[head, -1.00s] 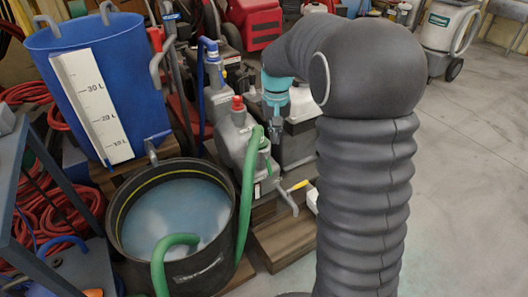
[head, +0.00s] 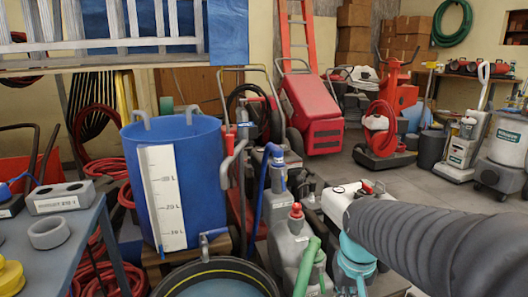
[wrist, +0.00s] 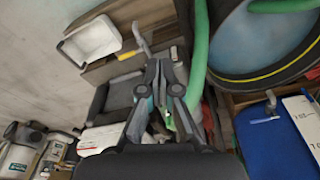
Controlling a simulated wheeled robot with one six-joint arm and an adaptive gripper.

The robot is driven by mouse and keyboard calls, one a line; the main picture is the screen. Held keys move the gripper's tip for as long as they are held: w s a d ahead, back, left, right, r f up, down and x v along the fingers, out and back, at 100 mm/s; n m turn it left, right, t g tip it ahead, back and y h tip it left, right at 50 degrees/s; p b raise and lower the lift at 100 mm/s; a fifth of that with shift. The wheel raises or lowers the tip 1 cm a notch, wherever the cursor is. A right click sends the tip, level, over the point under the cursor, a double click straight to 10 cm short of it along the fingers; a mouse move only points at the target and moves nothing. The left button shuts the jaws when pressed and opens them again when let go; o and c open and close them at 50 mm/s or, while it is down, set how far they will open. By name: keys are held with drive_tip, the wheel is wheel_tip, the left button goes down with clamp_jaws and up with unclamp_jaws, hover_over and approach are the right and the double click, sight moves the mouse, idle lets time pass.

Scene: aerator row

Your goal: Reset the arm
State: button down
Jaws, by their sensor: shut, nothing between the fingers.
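My arm, in a dark ribbed sleeve, reaches in from the right in the head view. My gripper's fingers are beyond the lower picture edge or hidden there; only the light-blue wrist part shows. In the wrist view my gripper (wrist: 158,72) is shut with its fingers together and nothing between them. It hangs above the grey pump units, with a green hose (wrist: 196,50) passing just to the right of it. A white open tray (wrist: 92,40) lies to its upper left, apart from the fingers.
A blue tank (head: 176,195) with a litre scale stands left of the grey pump (head: 290,250). A black tub (head: 215,268) with a yellow line is in front. A grey-blue table (head: 60,235) stands at left. Red machines (head: 310,105) are behind. Open floor (head: 425,190) lies to the right.

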drive_tip(key=s+a+r+t, duration=0.1)
drive_tip(key=s+r+t, duration=0.2)
drive_tip(key=s, duration=0.8)
drive_tip(key=shift+s+r+n+t, duration=0.3)
drive_tip(key=shift+s+r+t, duration=0.1)
drive_tip(key=shift+r, duration=0.65)
drive_tip(key=shift+a, duration=0.1)
